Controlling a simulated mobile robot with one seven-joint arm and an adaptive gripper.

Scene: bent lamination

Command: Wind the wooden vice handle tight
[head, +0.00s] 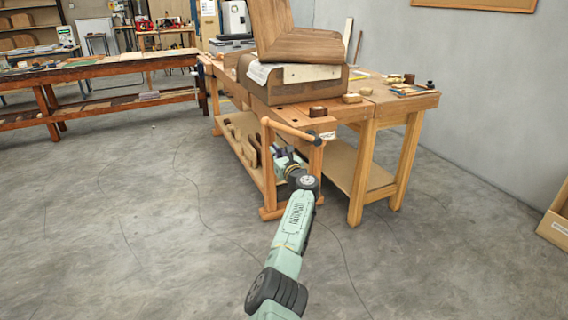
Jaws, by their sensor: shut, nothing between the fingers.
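The wooden vice handle (290,130) is a pale round bar at the near end of the workbench. It slopes slightly down to the right, with a rounded knob at its left end. My gripper (280,153) is small and dark in the head view, just below the handle. It looks shut and empty; its fingertips are hard to make out. I cannot tell whether it touches anything.
The workbench (385,103) has small blocks and tools on top and a lower shelf (360,176). Its upright wooden bars (268,175) stand close to my wrist. A second bench (100,68) is at the back left. A box (556,222) is at the right edge. The concrete floor is mostly clear.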

